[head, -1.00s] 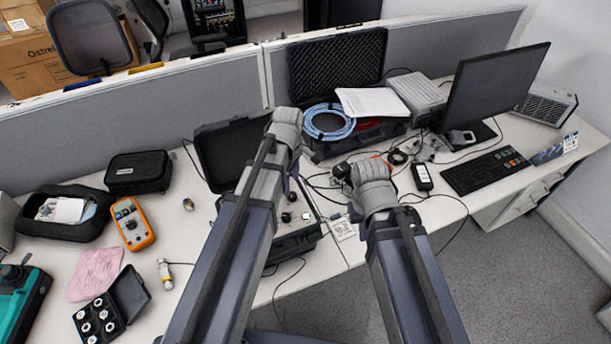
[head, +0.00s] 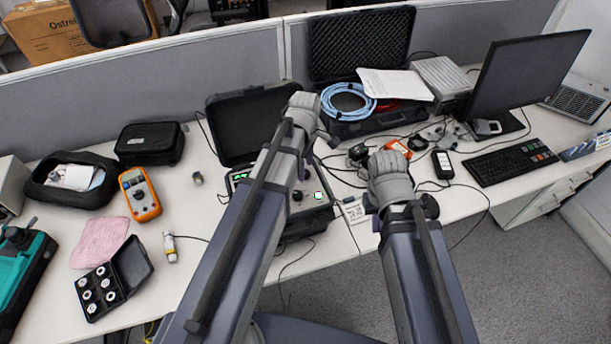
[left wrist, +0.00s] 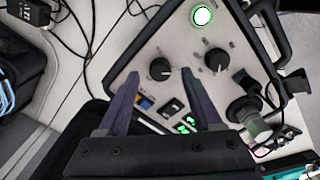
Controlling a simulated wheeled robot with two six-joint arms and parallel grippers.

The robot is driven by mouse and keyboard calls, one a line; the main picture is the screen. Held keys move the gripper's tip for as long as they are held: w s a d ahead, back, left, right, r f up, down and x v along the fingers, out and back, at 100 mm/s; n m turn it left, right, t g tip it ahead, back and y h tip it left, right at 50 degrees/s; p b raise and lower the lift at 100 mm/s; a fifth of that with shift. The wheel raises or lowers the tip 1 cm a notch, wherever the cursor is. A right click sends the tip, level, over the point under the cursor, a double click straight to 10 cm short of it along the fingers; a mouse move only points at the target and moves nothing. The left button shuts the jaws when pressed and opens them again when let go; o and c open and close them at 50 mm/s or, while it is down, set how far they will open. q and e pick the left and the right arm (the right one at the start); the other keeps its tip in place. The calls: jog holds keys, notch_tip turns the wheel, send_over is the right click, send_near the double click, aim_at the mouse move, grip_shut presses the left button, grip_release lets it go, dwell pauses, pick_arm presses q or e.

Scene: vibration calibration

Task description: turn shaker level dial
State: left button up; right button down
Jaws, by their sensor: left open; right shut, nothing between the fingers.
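The shaker unit is an open black case with a light control panel (head: 322,186), partly hidden behind my left arm in the head view. In the left wrist view the panel carries two black dials, one at the left (left wrist: 160,69) and one at the right (left wrist: 216,60). Their labels are too small to read. A lit green button (left wrist: 203,16) and green displays (left wrist: 185,125) also show. My left gripper (left wrist: 160,75) is open, with the left dial showing between its fingertips; I cannot tell whether they touch it. My right gripper (head: 388,180) is shut and empty, right of the case.
A black case with a blue cable coil (head: 347,100) stands behind. A monitor (head: 528,68) and keyboard (head: 510,165) are at the right. An orange multimeter (head: 139,195) and a small black box of round parts (head: 132,268) lie at the left. Loose cables lie around my right gripper.

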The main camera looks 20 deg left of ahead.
pick_arm(q)
jog(key=shift+f+b, duration=0.45)
jog(key=shift+f, duration=0.45)
jog(key=shift+r, duration=0.1)
jog(key=shift+c, duration=0.4)
grip_shut()
